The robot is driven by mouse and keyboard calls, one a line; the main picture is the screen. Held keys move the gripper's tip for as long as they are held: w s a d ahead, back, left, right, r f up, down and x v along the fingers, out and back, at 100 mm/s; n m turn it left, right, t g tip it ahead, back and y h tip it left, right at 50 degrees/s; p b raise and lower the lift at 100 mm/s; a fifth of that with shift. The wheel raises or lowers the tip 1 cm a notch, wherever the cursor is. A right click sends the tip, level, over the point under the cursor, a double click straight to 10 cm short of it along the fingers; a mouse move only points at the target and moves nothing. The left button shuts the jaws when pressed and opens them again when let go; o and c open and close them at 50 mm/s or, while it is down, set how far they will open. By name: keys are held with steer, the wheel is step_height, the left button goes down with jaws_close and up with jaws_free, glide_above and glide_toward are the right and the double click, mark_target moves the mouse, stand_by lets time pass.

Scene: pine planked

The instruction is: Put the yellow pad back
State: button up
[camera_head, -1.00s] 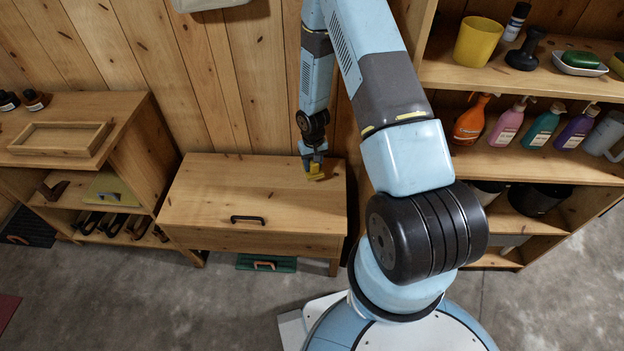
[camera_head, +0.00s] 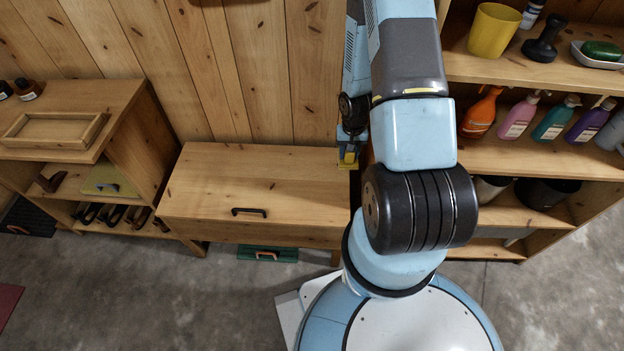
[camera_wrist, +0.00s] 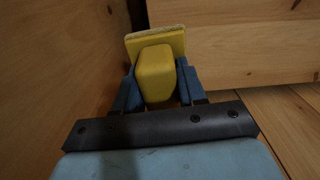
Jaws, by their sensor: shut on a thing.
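The yellow pad (camera_wrist: 155,76) is a flat plate with a blocky yellow grip. My gripper (camera_wrist: 157,90) is shut on that grip, with a blue finger on each side. In the head view my gripper (camera_head: 349,152) points down at the right end of the wooden bench chest, and a small yellow part of the pad (camera_head: 347,164) shows below it. Whether the pad touches the chest, I cannot tell. In the wrist view the pad is close to wooden surfaces on the left and ahead.
The closed chest (camera_head: 250,180) has a clear lid. A green board (camera_head: 267,254) lies below it. The left shelf (camera_head: 75,183) holds an olive pad (camera_head: 108,180) and several dark shoes. The right shelf (camera_head: 510,70) holds a yellow cup (camera_head: 493,31) and several bottles.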

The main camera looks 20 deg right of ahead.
steer(key=shift+s+d+r+m, duration=0.2)
steer(key=shift+s+d+r, duration=0.1)
steer(key=shift+s, duration=0.35)
steer(key=shift+s+d+r+m, duration=0.2)
steer(key=shift+s+d, duration=0.1)
steer(key=shift+s, duration=0.3)
steer(key=shift+w+a+f, duration=1.25)
steer(key=shift+a+f, duration=0.35)
steer(key=shift+a, duration=0.25)
steer(key=shift+w+a+f, duration=1.2)
steer(key=shift+a+f, duration=0.45)
steer(key=shift+a, duration=0.2)
steer(key=shift+w+a+f, duration=1.25)
steer(key=shift+a+f, duration=0.35)
steer(key=shift+a, duration=0.25)
steer(key=shift+a+f, duration=0.1)
steer(key=shift+f, duration=1.5)
steer(key=o, duration=1)
steer(key=shift+f, duration=0.1)
